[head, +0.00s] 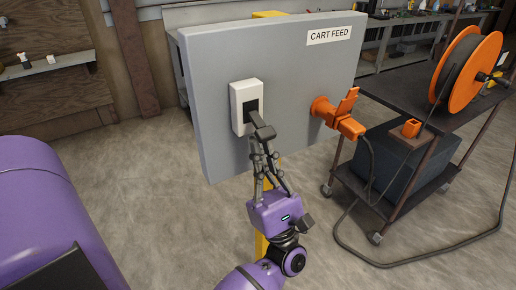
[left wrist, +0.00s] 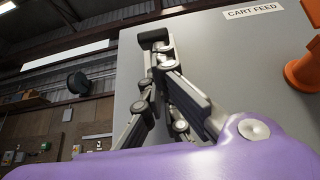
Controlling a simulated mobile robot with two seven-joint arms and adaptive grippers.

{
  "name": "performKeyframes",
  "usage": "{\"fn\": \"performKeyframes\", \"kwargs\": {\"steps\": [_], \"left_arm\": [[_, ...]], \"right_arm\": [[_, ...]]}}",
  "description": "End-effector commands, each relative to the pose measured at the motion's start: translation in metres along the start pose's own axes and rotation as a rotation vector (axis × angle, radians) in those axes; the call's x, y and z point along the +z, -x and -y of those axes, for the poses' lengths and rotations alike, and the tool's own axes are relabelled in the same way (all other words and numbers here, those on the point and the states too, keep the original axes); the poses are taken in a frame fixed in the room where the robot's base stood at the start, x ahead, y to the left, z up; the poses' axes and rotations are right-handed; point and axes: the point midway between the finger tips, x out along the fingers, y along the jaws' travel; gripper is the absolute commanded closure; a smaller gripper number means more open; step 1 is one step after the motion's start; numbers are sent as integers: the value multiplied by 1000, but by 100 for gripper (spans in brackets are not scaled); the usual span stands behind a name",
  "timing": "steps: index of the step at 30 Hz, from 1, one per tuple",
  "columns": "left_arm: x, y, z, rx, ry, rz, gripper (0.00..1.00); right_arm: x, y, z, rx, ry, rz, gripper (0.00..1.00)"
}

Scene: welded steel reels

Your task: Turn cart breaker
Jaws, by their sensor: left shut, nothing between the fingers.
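The breaker (head: 237,108) is a white box with a dark face on the grey panel under the CART FEED label. A dark handle (head: 262,129) juts out from its lower part, angled down. My left gripper (head: 268,147) is shut and empty, coming up from below with its fingertips at the handle's lower end. I cannot tell whether they touch it. In the left wrist view my left gripper (left wrist: 158,54) points up along the panel, with a dark block at its tips. The breaker's white box does not show there. My right gripper is not in view.
An orange plug (head: 345,122) sits in a socket on the panel (head: 215,60), right of the breaker. Its dark cable (head: 400,262) runs over the floor. A cart (head: 385,205) with an orange reel (head: 468,70) stands at right. The floor at left is clear.

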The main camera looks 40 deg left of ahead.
Motion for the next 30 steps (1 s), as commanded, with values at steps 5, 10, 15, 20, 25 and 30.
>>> {"fn": "performKeyframes", "kwargs": {"steps": [5,10,15,20,25,30], "left_arm": [[9,-1,-1,4,4,-99,100],[20,-2,-1,5,5,-246,100],[29,-3,0,0,1,-231,100],[37,-6,0,0,2,-231,100],[45,-11,0,0,2,-230,100],[48,-13,0,0,1,-229,100]], "right_arm": [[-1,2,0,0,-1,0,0],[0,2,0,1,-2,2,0],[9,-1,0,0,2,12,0],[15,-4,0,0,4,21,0],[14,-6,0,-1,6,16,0],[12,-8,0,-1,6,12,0]]}}
